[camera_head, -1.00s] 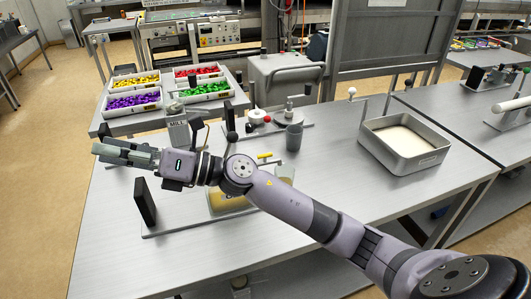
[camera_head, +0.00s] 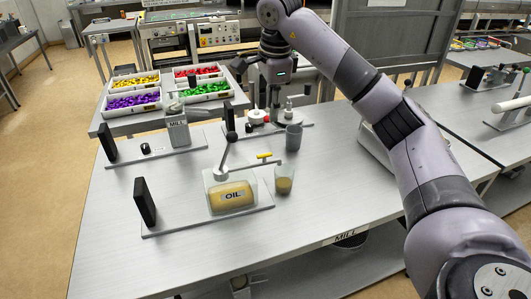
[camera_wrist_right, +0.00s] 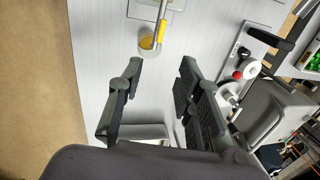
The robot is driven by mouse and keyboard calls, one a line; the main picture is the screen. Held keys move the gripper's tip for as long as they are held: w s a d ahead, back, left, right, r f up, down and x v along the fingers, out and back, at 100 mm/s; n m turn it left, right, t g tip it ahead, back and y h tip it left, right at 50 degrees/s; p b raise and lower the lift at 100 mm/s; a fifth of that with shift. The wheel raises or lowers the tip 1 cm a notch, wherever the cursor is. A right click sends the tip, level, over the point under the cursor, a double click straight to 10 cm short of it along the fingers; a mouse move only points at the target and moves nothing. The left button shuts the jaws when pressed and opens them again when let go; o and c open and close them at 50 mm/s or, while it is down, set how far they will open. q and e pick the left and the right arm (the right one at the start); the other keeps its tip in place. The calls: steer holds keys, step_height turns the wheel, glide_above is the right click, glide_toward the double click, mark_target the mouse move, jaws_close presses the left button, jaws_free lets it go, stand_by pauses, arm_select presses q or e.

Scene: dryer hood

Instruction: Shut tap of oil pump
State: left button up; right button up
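The oil pump is a clear box labelled OIL (camera_head: 231,195) with amber liquid, on a grey base plate on the table. A lever with a black ball knob (camera_head: 231,137) rises from it. Its tap has a yellow handle (camera_head: 264,155), above a clear cup (camera_head: 284,182) holding brownish liquid. The wrist view shows the yellow handle (camera_wrist_right: 161,31) roughly in line with the spout, over the cup (camera_wrist_right: 148,45). My right gripper (camera_head: 257,88) is beyond the pump, above the table's back edge, apart from the tap. Its fingers (camera_wrist_right: 160,88) are spread and empty. My left gripper is out of view.
The mill (camera_head: 178,132) stands behind the pump. A grey cup (camera_head: 293,137) and a stand with a red knob (camera_head: 266,118) are at the back, near my right gripper. Bins of coloured pieces (camera_head: 134,103) lie beyond. The table's front is clear.

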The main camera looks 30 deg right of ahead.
mark_target(265, 155)
steer(key=w+f+p, duration=0.1)
steer(key=f, duration=0.4)
steer(key=w+f+p, duration=0.1)
steer(key=f, duration=0.5)
steer(key=w+f+p, duration=0.1)
steer(key=f, duration=0.5)
steer(key=shift+w+d, duration=0.15)
steer(key=shift+d, duration=0.2)
steer(key=shift+c, duration=0.2)
jaws_close()
